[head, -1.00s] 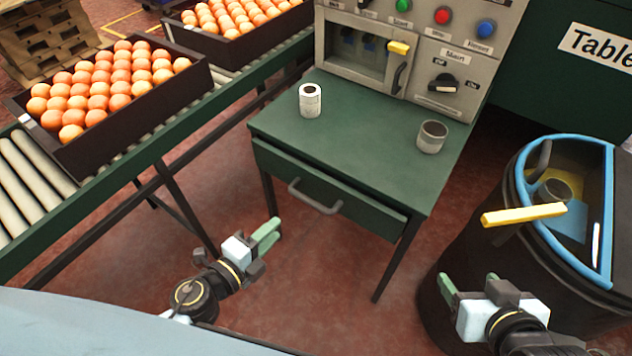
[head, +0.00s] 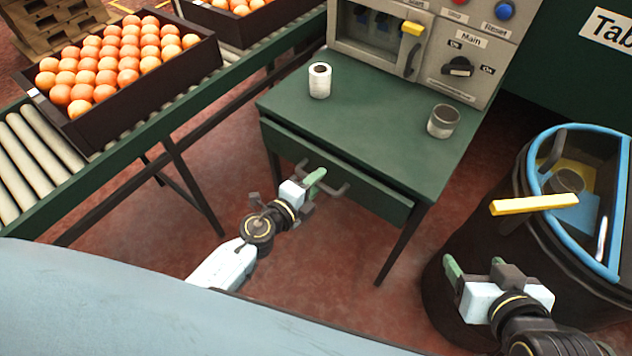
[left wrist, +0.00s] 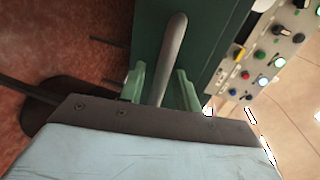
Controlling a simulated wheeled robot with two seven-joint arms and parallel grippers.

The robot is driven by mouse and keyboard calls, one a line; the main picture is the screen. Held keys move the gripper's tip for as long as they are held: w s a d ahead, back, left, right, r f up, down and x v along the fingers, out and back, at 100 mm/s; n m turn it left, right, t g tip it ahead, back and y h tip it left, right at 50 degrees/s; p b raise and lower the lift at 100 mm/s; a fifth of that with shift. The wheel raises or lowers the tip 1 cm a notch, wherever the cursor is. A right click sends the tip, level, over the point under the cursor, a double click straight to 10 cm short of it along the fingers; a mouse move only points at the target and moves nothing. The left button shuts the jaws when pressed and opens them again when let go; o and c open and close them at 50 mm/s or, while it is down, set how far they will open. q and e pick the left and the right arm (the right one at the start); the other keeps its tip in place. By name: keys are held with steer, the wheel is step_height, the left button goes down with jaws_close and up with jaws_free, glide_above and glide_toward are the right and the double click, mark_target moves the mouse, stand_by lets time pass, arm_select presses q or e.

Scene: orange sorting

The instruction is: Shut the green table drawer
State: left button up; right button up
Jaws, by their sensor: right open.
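The green table (head: 385,135) has a green drawer (head: 375,195) whose front stands out a little from under the tabletop. Its grey bar handle (head: 338,190) is partly hidden behind my left gripper (head: 315,181). In the left wrist view, the handle (left wrist: 172,50) runs between the two green fingers of my left gripper (left wrist: 161,88), with space on both sides, so the jaws look open around it. My right gripper (head: 474,268) is open and empty, in front of the dark bin at the right, away from the drawer.
A white roll (head: 319,80) and a grey cup (head: 443,121) stand on the tabletop below a control panel (head: 465,45). A roller conveyor (head: 190,115) with crates of oranges is at the left. A dark blue-rimmed bin (head: 480,215) stands at the right.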

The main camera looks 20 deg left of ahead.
arm_select(q)
steer(key=shift+w, duration=0.15)
steer(key=shift+c, duration=0.3)
jaws_close()
